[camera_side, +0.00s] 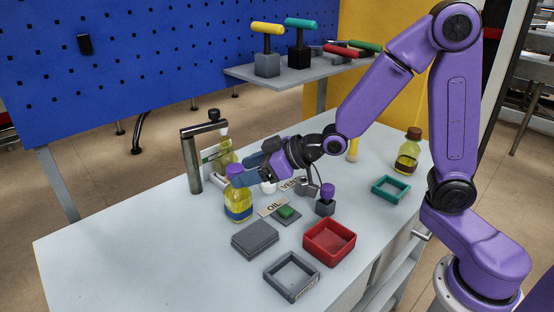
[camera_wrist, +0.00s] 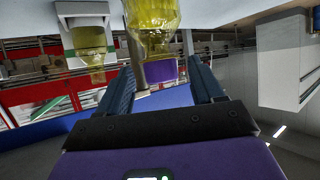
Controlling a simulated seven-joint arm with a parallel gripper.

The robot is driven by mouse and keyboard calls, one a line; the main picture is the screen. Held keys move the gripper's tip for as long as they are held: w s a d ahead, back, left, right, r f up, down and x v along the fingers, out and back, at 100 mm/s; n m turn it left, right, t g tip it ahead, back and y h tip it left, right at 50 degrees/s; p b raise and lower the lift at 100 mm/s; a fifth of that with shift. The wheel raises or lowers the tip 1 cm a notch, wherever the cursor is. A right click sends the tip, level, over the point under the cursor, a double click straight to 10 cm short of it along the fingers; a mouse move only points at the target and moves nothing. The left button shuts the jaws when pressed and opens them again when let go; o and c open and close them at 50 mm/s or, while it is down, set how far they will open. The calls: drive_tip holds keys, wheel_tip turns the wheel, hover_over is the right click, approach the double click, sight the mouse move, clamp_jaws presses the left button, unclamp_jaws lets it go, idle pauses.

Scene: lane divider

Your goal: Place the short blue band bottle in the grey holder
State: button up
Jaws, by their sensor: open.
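The bottle with the blue band (camera_side: 238,211) stands upright on the table, with yellow liquid and a purple cap. My gripper (camera_side: 247,170) is open beside its cap, at the bottle's upper right in the side view. In the wrist view the bottle (camera_wrist: 152,30) appears upside down, its purple cap between the two spread fingers; I cannot tell whether they touch it. The grey holder (camera_side: 277,279) is an open, empty square tray with a label, at the table's front edge.
A grey post with an arm (camera_side: 192,165) stands behind the bottle, beside another yellow bottle (camera_side: 226,152). A teal tray (camera_side: 391,197) and brown-banded bottle (camera_side: 405,165) are at right.

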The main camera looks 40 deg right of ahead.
drive_tip(key=v, duration=0.8)
drive_tip(key=shift+s, duration=0.2)
drive_tip(key=shift+d+r, duration=0.1)
drive_tip(key=s+d+f+n+g+h, duration=0.1)
drive_tip(key=s+f+n+g+h, duration=0.1)
drive_tip(key=s, duration=0.8)
drive_tip(key=s+d+f+n+g+h, duration=0.2)
drive_tip(key=s+f+g, duration=0.2)
drive_tip(key=s, duration=0.6)
drive_tip(key=g, duration=0.2)
drive_tip(key=shift+d+n+g+h, duration=0.15)
drive_tip(key=shift+n+g+h, duration=0.15)
drive_tip(key=shift+n+g, duration=0.1)
drive_tip(key=o, duration=0.5)
drive_tip(key=shift+n+g+h, duration=0.5)
drive_tip(key=shift+g+h, duration=0.1)
drive_tip(key=shift+h, duration=0.3)
drive_tip(key=s+d, duration=0.2)
drive_tip(key=s, duration=0.1)
drive_tip(key=s+d, duration=0.1)
drive_tip(key=shift+s+r, duration=0.2)
drive_tip(key=shift+c, duration=0.2)
